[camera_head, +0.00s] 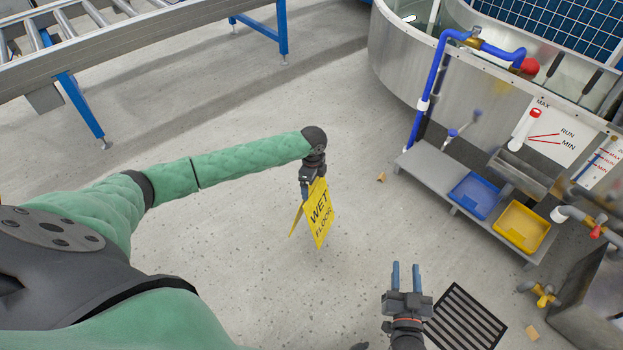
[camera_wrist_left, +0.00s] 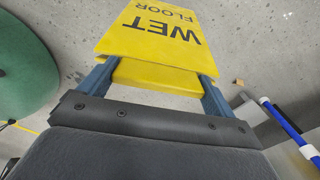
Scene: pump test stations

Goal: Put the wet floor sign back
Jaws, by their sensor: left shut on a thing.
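The yellow wet floor sign (camera_head: 319,216) is an A-frame with black "WET FLOOR" lettering, its two panels spread a little. My left gripper (camera_head: 307,186) is shut on its top edge. In the left wrist view the sign (camera_wrist_left: 150,35) sits between the two blue fingers of the left gripper (camera_wrist_left: 155,85). I cannot tell whether the sign's feet touch the floor. My right gripper (camera_head: 405,275) is apart from the sign, at the lower middle of the head view. Its two blue fingers are apart with nothing between them.
A roller conveyor (camera_head: 130,45) on blue legs stands at the upper left. A round metal tank (camera_head: 430,75) stands at the upper right. A grey shelf (camera_head: 430,170) carries a blue tray (camera_head: 475,193) and a yellow tray (camera_head: 522,227). A floor drain grate (camera_head: 465,318) lies at the lower right.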

